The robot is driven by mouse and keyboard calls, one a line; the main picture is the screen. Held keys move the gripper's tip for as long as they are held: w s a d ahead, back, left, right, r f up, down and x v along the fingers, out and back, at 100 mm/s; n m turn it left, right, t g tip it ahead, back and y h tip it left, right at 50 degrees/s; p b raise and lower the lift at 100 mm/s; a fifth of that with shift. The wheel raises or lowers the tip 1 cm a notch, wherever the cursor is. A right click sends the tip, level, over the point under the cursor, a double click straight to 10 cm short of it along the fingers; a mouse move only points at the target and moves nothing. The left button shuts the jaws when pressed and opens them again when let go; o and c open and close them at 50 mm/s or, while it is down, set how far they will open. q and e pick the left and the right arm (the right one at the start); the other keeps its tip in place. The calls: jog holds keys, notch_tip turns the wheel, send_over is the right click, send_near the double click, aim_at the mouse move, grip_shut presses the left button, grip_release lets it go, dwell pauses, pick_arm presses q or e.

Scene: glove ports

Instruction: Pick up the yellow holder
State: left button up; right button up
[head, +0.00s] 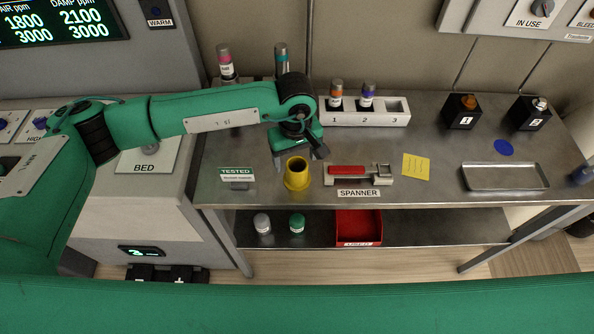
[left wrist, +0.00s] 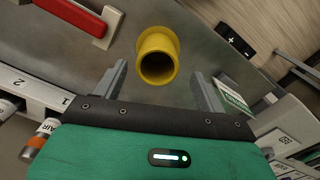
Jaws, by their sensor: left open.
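The yellow holder (head: 297,174) is a hollow cup with a flared base, standing upright near the front edge of the metal bench. My left gripper (head: 298,158) is open and empty, just behind and above the holder. In the left wrist view the holder (left wrist: 157,56) shows its dark open mouth, and it lies ahead of the gap between the two fingers (left wrist: 160,82). The fingers look apart from it. My right gripper is not in view.
A red-handled spanner (head: 350,171) lies in its rest right of the holder. A TESTED card (head: 238,173) is at its left. A numbered rack (head: 385,118) with bottles stands behind. A metal tray (head: 505,177) is at the right. A lower shelf bears a red bin (head: 358,226).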

aim_at(297, 168)
pick_arm(q)
jog(key=shift+f+p, duration=0.2)
jog(key=shift+p, duration=0.15)
jog(key=f+p, duration=0.2)
jog(key=f, duration=0.2)
jog(key=shift+d, duration=0.2)
jog(key=shift+f, duration=0.3)
jog(key=c, duration=1.1)
